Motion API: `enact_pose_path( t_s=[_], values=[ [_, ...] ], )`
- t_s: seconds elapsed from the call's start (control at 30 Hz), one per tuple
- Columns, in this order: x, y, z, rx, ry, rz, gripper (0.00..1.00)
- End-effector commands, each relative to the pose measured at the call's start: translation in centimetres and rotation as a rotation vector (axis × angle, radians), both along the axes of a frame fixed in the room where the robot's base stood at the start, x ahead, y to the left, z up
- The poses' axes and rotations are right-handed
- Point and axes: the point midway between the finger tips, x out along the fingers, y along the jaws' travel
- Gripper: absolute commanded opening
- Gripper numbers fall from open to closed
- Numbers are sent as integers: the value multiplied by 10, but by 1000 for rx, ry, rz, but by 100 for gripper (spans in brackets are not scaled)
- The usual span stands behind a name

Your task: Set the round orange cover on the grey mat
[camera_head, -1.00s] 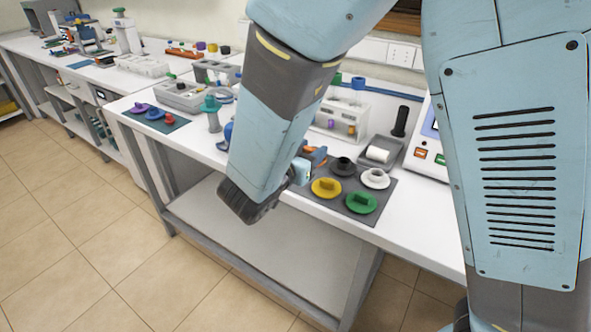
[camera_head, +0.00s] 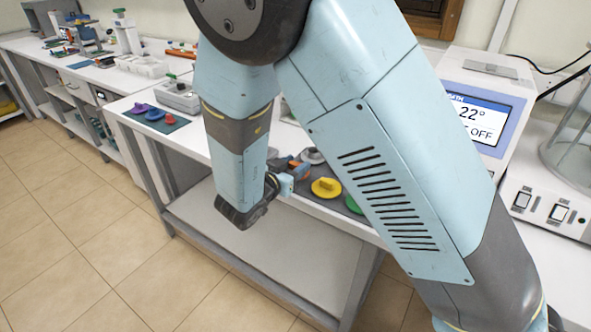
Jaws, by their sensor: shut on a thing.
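My gripper (camera_head: 296,174) is at the end of the light-blue arm, near the left edge of the grey mat (camera_head: 326,171). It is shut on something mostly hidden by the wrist. Orange shows between and beside the fingers, which fits the orange cover (camera_head: 300,167), but its round outline is not visible. I cannot tell whether it touches the mat. A yellow cover (camera_head: 326,187) lies on the mat to the right of the gripper. A grey-white cover (camera_head: 313,155) is behind it, and a green cover (camera_head: 353,204) is partly hidden by my arm.
A dark teal mat (camera_head: 180,121) with purple, blue and red covers lies on the bench to the left. A grey tray (camera_head: 180,96) stands behind it. A device with a screen (camera_head: 478,122) stands at the right. My arm hides much of the bench.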

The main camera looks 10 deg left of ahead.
Motion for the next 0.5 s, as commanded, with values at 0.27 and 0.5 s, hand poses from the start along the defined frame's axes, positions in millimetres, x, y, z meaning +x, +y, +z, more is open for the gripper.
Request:
enact_pose_path(
  t_s=[0.27,0.5],
  values=[
    [0,0,-12,1,0,0,14],
    [0,0,-13,0,0,1,48]
  ],
)
